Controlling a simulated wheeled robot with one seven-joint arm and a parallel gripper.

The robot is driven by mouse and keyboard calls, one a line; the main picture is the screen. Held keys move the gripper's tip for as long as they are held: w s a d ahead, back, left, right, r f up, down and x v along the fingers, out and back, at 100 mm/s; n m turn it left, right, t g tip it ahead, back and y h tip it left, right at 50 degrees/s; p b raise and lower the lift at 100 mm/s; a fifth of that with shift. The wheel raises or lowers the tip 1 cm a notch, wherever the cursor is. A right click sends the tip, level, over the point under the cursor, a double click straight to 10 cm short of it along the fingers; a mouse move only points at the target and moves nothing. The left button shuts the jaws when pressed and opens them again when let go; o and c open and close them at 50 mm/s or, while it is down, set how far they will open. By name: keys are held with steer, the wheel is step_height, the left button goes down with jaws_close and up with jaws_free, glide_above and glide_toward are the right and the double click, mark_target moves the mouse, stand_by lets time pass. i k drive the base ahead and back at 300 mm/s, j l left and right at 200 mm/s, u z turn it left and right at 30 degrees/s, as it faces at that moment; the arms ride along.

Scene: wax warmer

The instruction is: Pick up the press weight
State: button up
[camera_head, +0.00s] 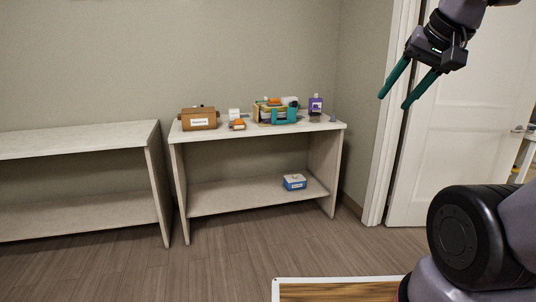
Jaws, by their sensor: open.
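I cannot tell for certain which object is the press weight; the things on the small shelf table (262,190) are too small to identify surely. On its top stand a brown box with a white label (199,118), a small white item (234,114), a low orange-brown item (237,125), a teal holder (285,117) with several things in it, and a purple-and-white package (315,104). A small grey item (333,117) is at the top's right end. My gripper (393,102) is open and empty, high at the upper right, well apart from the table and its objects.
A blue-and-white box (294,182) sits on the lower shelf. A longer, bare shelf unit (70,140) stands at the left. A white door (460,130) is at the right. A white-rimmed wooden surface (340,291) is at the bottom. The floor before the shelves is clear.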

mark_target(272, 102)
steer(key=i+l, duration=0.1)
steer(key=i, duration=4.2)
steer(key=j+u, duration=0.05)
steer(key=j, duration=0.05)
